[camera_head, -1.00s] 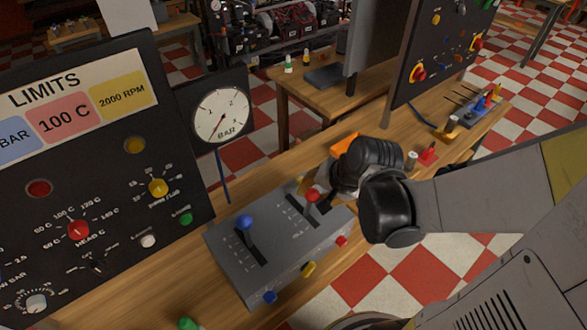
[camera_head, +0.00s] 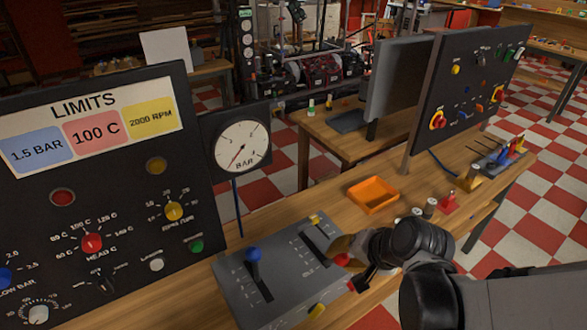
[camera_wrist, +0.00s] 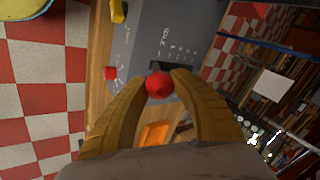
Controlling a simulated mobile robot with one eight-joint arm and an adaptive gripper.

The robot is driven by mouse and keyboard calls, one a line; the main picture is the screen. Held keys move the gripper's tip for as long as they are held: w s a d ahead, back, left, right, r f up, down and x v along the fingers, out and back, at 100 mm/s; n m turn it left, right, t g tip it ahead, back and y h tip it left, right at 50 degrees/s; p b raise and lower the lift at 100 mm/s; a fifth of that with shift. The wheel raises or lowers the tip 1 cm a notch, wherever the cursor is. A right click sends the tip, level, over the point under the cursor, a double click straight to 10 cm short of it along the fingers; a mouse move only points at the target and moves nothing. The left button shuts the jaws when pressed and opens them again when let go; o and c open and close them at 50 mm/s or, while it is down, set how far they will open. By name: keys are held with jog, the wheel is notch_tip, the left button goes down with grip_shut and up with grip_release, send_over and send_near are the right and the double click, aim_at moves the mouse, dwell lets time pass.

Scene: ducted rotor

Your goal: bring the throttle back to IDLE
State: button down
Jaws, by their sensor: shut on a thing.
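A grey lever box (camera_head: 283,264) stands on the wooden bench, with a blue-knobbed lever on its left slot and a red-knobbed lever on its right slot. My gripper (camera_head: 344,251) is at the near right side of the box, its tan fingers shut on the red knob (camera_head: 343,260). The wrist view shows the red knob (camera_wrist: 159,86) between both fingertips, over a dark slot with scale marks beside it. The gripper hides part of the red lever.
The blue knob (camera_head: 253,255) stands close to the left of my gripper. A black gauge panel (camera_head: 110,190) rises at left, with a round bar gauge (camera_head: 241,146) beside it. An orange tray (camera_head: 373,194) and several small items lie on the bench behind my gripper.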

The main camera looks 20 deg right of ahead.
jog(key=shift+s+f, duration=0.1)
jog(key=shift+s, duration=0.05)
jog(key=c, duration=1)
grip_release()
jog(key=shift+d, duration=0.1)
jog(key=v, duration=1.2)
jog(key=w+a+r+n+h+b, duration=0.1)
jog(key=w+a+n+h, duration=0.1)
jog(key=a+n, duration=0.4)
jog(key=w+n, duration=0.1)
jog(key=n, duration=0.1)
jog(key=shift+w+n+t+h, duration=0.15)
jog(key=shift+n+t+h, duration=0.15)
jog(key=shift+t, duration=0.1)
